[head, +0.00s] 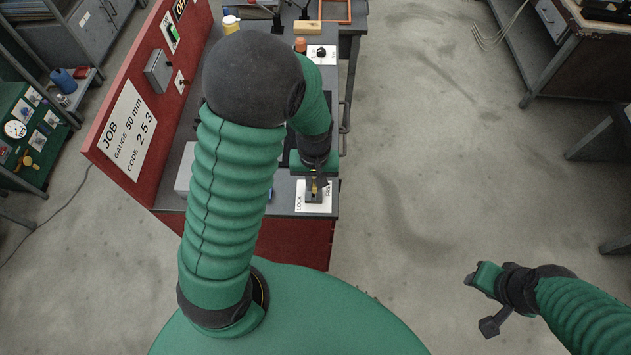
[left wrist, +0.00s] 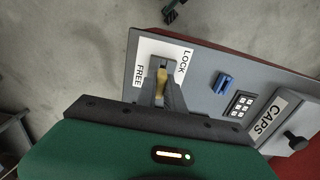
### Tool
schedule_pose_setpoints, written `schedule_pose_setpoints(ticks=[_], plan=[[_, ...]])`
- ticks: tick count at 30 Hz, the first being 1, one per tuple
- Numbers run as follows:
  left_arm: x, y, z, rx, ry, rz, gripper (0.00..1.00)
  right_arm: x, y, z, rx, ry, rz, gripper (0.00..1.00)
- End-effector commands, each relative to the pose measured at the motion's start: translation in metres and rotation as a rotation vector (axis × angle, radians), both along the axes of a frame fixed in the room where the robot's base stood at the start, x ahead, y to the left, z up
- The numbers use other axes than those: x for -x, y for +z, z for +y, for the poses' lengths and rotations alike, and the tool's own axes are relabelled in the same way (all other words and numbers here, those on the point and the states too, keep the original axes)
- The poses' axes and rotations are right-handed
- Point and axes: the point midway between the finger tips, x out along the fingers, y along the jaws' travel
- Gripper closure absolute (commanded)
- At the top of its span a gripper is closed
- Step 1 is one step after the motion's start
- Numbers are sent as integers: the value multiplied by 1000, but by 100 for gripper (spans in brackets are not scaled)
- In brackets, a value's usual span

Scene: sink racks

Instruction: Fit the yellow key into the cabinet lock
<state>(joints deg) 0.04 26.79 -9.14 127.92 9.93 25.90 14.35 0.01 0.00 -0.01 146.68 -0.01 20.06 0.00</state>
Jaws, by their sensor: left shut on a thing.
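My left gripper (head: 316,191) is over the white plate (head: 300,198) marked LOCK and FREE at the near end of the bench. In the left wrist view the gripper's grey fingers (left wrist: 165,88) are shut on the yellow key (left wrist: 161,82), in front of the same plate (left wrist: 149,58). The fingers and key cover the lock, so I cannot tell whether the key tip is in it.
In the left wrist view, a blue part (left wrist: 224,82), a keypad (left wrist: 241,105) and a CAPS label (left wrist: 270,116) sit on the grey panel. A red board (head: 150,115) with a JOB sign stands along the bench's left side.

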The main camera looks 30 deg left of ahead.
Motion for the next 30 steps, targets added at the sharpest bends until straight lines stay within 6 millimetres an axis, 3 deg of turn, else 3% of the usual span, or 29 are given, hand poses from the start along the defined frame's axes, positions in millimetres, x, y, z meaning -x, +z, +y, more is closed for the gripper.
schedule_pose_setpoints(ticks=[30], plan=[[-1, -11, 4, -1, 1, -1, 100, 0, -6, 0, 0, 0, 0, 64]])
